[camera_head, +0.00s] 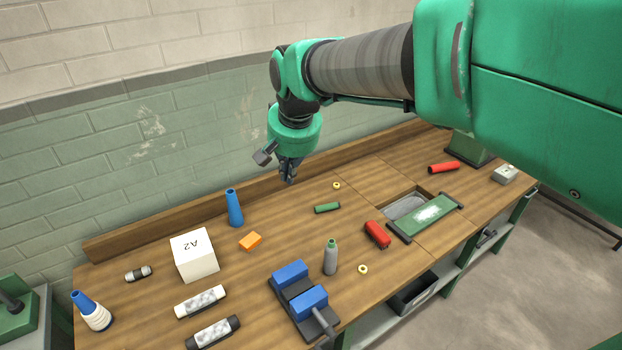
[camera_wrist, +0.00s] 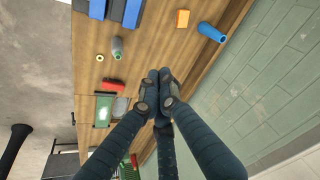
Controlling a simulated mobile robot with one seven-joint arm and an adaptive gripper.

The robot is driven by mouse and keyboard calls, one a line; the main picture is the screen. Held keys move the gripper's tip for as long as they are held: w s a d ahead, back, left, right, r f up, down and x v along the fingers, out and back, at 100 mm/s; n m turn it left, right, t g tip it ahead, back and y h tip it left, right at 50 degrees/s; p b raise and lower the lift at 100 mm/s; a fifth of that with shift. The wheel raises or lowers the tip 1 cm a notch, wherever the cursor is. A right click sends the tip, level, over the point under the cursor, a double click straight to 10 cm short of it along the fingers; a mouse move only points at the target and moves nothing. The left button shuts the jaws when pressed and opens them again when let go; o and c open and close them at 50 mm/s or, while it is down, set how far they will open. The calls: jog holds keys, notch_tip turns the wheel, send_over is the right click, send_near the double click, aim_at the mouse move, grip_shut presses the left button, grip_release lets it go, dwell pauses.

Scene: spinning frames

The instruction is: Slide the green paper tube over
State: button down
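The green paper tube (camera_head: 327,208) lies on its side on the wooden workbench (camera_head: 390,177), near the middle in the head view. My gripper (camera_head: 288,178) hangs above the back of the bench, up and to the left of the tube, apart from it. In the wrist view, my gripper (camera_wrist: 159,74) has its dark fingers drawn together at the tips, with nothing seen between them. The tube cannot be made out in the wrist view; the fingers may hide it.
Near the tube are a red object (camera_head: 377,235), a grey bottle (camera_head: 331,257), a yellow ring (camera_head: 337,185) and an orange block (camera_head: 250,241). A blue cone (camera_head: 234,208) stands to its left. A green-framed plate (camera_head: 428,217) and a red tube (camera_head: 444,167) lie right.

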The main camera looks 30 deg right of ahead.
jog(key=w+d+f+m+g+p, duration=0.1)
jog(key=w+d+f+m+p, duration=0.3)
jog(key=w+d, duration=0.6)
jog(key=w+d+f+m+g, duration=0.1)
jog(key=w+d+f+m, duration=0.2)
jog(key=w+d+f, duration=0.55)
jog(key=w+d+f+m+g+p, duration=0.1)
jog(key=w+d+f+m+p, duration=0.1)
jog(key=d+f, duration=0.9)
jog(key=w+d+f+m+g+p, duration=0.1)
jog(key=w+d+f+m, duration=0.2)
jog(key=d+f, duration=0.8)
jog(key=shift+w+d+f+m+y+p, duration=0.2)
jog(key=shift+w+d+m+y+p, duration=0.15)
jog(key=shift+w+d, duration=0.25)
jog(key=shift+a, duration=0.15)
